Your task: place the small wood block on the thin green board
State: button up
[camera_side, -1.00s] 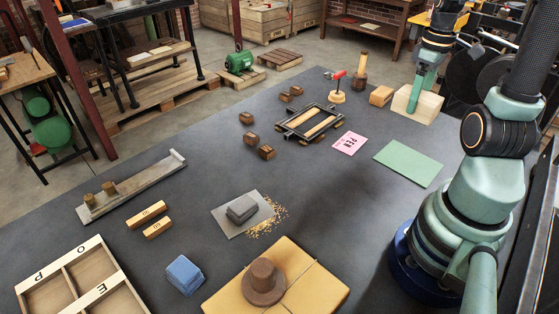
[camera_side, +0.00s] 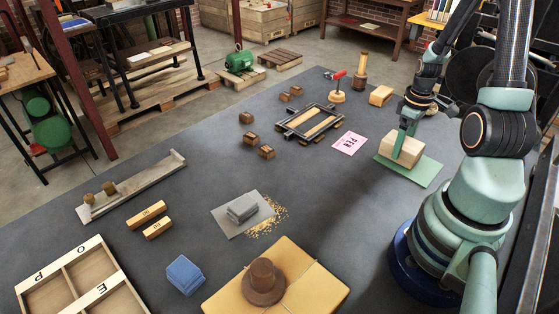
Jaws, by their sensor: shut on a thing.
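My gripper (camera_side: 401,146) is shut on a pale wood block (camera_side: 411,155), with a green finger down the block's near left side. The block is over the thin green board (camera_side: 425,179), which lies flat on the dark table. The block covers much of the board, whose right and near parts show around it. I cannot tell whether the block touches the board or hangs just above it.
A browner wood block (camera_side: 381,95) lies behind. A pink card (camera_side: 349,142) and a dark metal frame (camera_side: 312,123) lie to the left of the board. The table in front of the board is clear.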

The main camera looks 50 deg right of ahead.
jog(key=shift+f, duration=0.15)
jog(key=o, duration=1.2)
jog(key=shift+o, duration=0.2)
notch_tip(320, 180, up, 12)
jog(key=w+a+r+t, duration=0.2)
jog(key=a+r, duration=0.1)
jog(key=a, duration=0.5)
jog(key=w+a+r+t, duration=0.1)
jog(key=w+a+r, duration=0.2)
jog(key=a, duration=0.6)
jog(key=w+a+r+t, duration=0.2)
jog(key=a+r, duration=0.3)
jog(key=a, duration=0.3)
jog(key=shift+w+a+t, duration=0.25)
jog(key=shift+w+t, duration=0.05)
jog(key=shift+w, duration=0.45)
